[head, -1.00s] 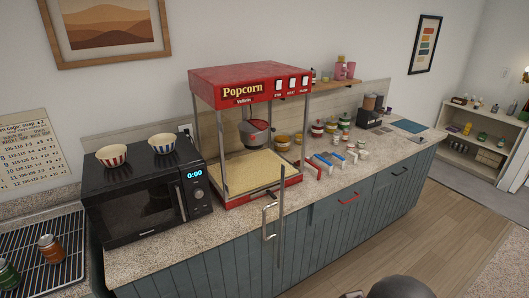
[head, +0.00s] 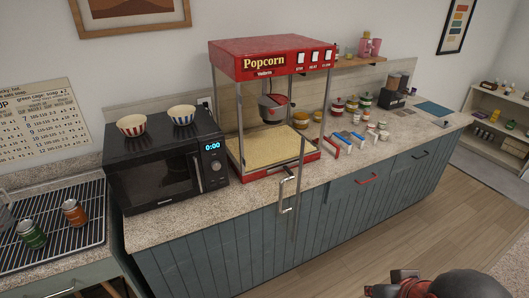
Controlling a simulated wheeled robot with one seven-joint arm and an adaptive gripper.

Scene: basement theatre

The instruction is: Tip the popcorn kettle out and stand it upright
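The popcorn kettle (head: 273,107) is a small grey and red pot hanging inside the red popcorn machine (head: 270,58), under its top. It looks about upright; its inside is hidden. Yellow popcorn covers the machine's floor (head: 265,146) below it. A thin upright panel edge with a metal handle (head: 287,190) stands out in front of the machine and looks like its door, swung open. Part of my arm, dark and red, shows at the bottom right, with what looks like my gripper (head: 385,286) far from the kettle. Its fingers are not clear.
A black microwave (head: 165,165) with two striped bowls stands left of the machine. Red and blue-handled items (head: 345,140), jars (head: 337,104) and a dark dispenser (head: 392,96) are to the right. A rack with cans (head: 75,212) is at far left. The floor (head: 400,225) before the cabinets is clear.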

